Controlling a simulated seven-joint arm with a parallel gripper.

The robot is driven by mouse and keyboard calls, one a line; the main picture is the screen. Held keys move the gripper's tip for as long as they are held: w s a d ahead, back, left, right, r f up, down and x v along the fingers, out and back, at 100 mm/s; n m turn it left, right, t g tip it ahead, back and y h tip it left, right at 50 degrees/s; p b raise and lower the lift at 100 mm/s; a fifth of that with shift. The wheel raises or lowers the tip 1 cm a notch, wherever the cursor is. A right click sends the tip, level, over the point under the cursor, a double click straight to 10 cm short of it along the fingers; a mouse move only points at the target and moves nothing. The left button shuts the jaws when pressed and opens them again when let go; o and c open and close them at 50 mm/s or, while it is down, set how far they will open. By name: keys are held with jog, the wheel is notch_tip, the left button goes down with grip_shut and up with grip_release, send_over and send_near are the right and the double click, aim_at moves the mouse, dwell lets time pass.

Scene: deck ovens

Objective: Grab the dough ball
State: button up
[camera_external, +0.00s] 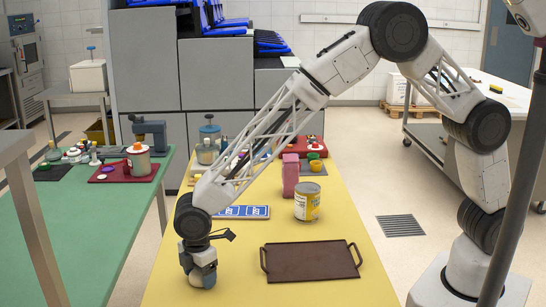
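My gripper (203,280) is low over the front left of the yellow table (349,228), pointing down. It is small in the picture, and I cannot tell whether its fingers are open or shut. I cannot make out a dough ball anywhere. It may be hidden by my gripper or arm, or be too small to tell among the items at the back.
A dark brown tray (310,261) with two handles lies right of my gripper. Behind it are a yellow can (307,203), a pink block (291,176) and a blue panel (242,212). A green table (85,227) stands to the left.

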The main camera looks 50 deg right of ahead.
jog(key=shift+c, duration=0.7)
jog(key=shift+r, duration=0.15)
jog(key=shift+r, duration=1.5)
jog(key=shift+s+d+r, duration=0.15)
jog(key=shift+s+d, duration=0.05)
jog(key=shift+d, duration=0.05)
jog(key=s+d, duration=0.3)
jog(key=d, duration=0.1)
jog(key=s+d+r, duration=0.1)
jog(key=s+d, duration=0.6)
jog(key=shift+d+r, duration=0.2)
jog(key=shift+d, duration=0.1)
